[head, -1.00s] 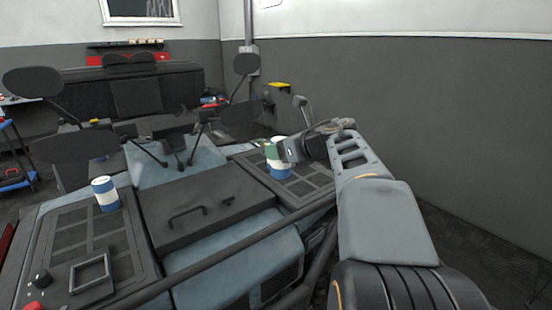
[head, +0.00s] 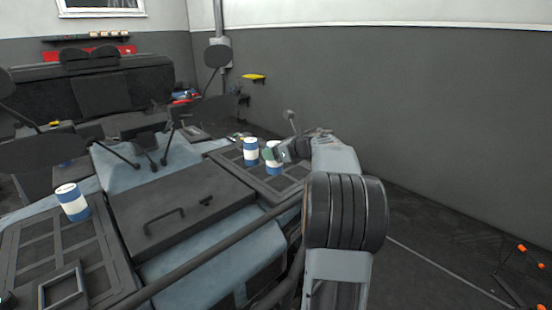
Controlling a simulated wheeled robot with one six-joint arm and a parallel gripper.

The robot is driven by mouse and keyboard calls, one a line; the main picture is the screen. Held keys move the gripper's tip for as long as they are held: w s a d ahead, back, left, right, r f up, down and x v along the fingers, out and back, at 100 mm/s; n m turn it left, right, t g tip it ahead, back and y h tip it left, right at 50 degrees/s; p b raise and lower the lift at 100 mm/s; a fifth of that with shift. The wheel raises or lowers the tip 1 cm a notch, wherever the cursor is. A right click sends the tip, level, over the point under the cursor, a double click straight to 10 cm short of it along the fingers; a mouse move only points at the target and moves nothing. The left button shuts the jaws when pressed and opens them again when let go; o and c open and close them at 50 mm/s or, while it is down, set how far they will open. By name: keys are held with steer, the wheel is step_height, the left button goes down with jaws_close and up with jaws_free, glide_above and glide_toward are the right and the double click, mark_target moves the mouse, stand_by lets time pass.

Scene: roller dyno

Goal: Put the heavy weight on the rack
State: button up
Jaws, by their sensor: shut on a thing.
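Three blue-and-white cylinders show; I cannot tell by look which is the heavy weight. My gripper (head: 276,152) is shut on the right-hand cylinder (head: 272,168), which is upright over the right dark grid panel (head: 289,182). I cannot tell whether its base touches the panel. A second cylinder (head: 250,153) stands upright just left of it on the same panel. A third cylinder (head: 72,203) stands on the left grid panel (head: 50,248). My gripper's fingers are partly hidden by my wrist. I cannot tell which part is the rack.
A dark flat lid with a handle (head: 190,205) lies between the two panels. A square frame (head: 62,288) sits on the left panel. A long dark bar (head: 210,255) crosses in front. Dark round mirror-like discs (head: 217,56) stand on stalks behind. The grey wall is at right.

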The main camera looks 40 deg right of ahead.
steer(key=f, duration=0.1)
steer(key=d+f, duration=0.1)
steer(key=shift+w+f, duration=0.25)
steer(key=shift+f, duration=0.1)
steer(key=shift+a+f, duration=0.1)
steer(key=shift+f, duration=0.55)
steer(key=shift+f+b, duration=0.2)
steer(key=shift+b, duration=0.2)
steer(key=o, duration=1)
steer(key=shift+r+p, duration=0.3)
steer(key=b+v, duration=0.1)
steer(key=v, duration=1.1)
